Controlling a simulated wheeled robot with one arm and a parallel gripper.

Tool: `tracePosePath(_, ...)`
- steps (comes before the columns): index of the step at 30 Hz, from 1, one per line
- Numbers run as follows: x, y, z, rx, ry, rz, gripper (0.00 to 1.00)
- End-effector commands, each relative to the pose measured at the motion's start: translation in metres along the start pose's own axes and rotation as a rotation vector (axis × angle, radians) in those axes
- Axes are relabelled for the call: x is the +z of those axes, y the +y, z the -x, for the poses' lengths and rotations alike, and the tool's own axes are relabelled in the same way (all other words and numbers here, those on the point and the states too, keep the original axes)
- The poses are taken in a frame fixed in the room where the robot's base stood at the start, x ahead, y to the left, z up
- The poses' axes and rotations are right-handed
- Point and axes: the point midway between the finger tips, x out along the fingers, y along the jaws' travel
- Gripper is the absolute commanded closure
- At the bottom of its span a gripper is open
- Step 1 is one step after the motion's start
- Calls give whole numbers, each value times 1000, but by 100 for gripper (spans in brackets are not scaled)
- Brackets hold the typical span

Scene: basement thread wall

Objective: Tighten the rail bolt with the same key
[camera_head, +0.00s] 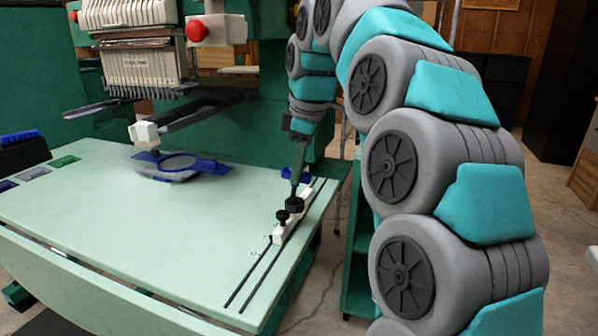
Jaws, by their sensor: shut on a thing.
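My gripper (299,138) hangs at the end of my arm above the right part of the pale green table. It is shut on a slim, grey-green upright tool, which I take to be the key (297,165). The key tilts slightly, and its lower end meets or stands just above a round black bolt head (294,204). That head is on a small white block (278,234) that sits on the rail (257,272), two dark parallel lines along the table's right side. The exact fit of key and bolt is too small to tell.
A second black knob (283,217) stands on the white block. A blue item (308,173) lies behind the key. A blue hoop frame (181,166) lies under the embroidery machine (142,60). The middle front of the table (150,230) is clear.

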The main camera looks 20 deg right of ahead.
Motion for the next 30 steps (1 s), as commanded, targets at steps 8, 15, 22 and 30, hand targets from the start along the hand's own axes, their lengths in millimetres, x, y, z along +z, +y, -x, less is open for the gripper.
tracePosePath(8, -3, 4, 17, 1, -1, -1, 100)
tracePosePath(15, -5, 8, 32, 4, 0, -2, 100)
tracePosePath(22, -6, 8, 41, 4, 0, -2, 100)
tracePosePath(30, -6, 8, 41, 3, -1, -2, 100)
